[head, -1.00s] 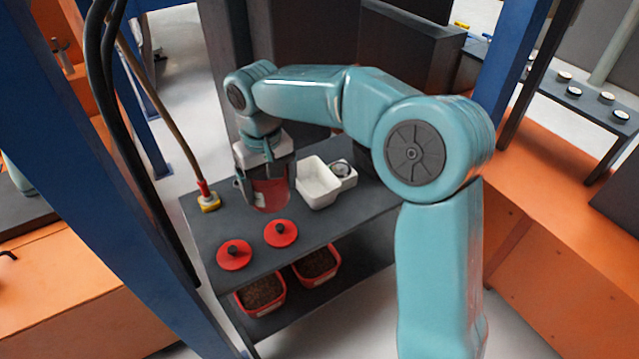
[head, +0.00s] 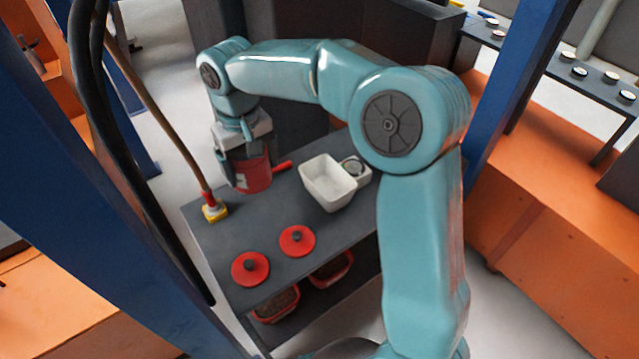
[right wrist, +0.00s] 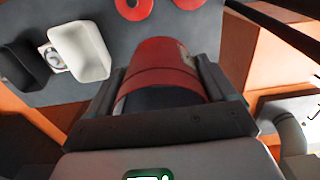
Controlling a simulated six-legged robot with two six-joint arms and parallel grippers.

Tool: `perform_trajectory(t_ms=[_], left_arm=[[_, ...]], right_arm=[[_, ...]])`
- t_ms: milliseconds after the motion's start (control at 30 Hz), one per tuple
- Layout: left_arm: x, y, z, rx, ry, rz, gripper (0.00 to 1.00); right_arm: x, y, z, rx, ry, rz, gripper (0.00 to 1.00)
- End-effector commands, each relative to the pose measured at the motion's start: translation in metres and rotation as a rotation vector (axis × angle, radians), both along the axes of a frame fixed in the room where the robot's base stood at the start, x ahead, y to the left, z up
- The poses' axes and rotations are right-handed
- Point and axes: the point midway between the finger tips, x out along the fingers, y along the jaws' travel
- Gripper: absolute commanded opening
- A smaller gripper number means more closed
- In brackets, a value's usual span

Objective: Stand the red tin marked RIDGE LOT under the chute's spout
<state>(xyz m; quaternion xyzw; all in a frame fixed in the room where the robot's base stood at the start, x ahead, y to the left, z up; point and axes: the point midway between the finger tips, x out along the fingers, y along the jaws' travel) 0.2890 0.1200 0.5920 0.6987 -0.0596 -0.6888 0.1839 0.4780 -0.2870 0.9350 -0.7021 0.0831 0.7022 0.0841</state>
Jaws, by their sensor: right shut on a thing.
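My right gripper (head: 248,172) is shut around a red tin (head: 256,182), near the back left of the dark bench. Part of a pale label shows on the tin, but its words cannot be read. In the right wrist view the tin (right wrist: 160,68) sits between the two dark fingers of the gripper (right wrist: 172,95). I cannot tell whether the tin's base touches the bench top. I cannot make out the chute's spout. My left gripper is not in view.
The dark bench (head: 225,240) carries two red lids (head: 250,268) (head: 297,240), a white tub (head: 330,185) and a yellow-based fitting (head: 214,210) with a cable. A red bar (head: 282,165) lies right of the tin. Red tins (head: 276,305) stand on the lower shelf. A blue post (head: 100,200) rises at left.

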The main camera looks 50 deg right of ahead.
Motion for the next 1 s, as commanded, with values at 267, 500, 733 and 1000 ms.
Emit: perform_trajectory(t_ms=[267, 500, 733, 1000], left_arm=[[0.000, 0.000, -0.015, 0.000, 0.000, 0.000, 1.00], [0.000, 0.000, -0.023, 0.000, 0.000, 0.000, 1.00], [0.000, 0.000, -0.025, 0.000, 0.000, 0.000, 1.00], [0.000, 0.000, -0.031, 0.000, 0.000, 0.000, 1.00]], right_arm=[[-0.007, 0.000, -0.070, 0.000, 0.007, 0.000, 0.30], [-0.006, 0.001, -0.134, 0.001, 0.005, 0.000, 0.30], [-0.004, 0.002, -0.157, 0.000, 0.000, 0.000, 0.30], [-0.002, 0.002, -0.196, 0.000, 0.004, 0.000, 0.30]])
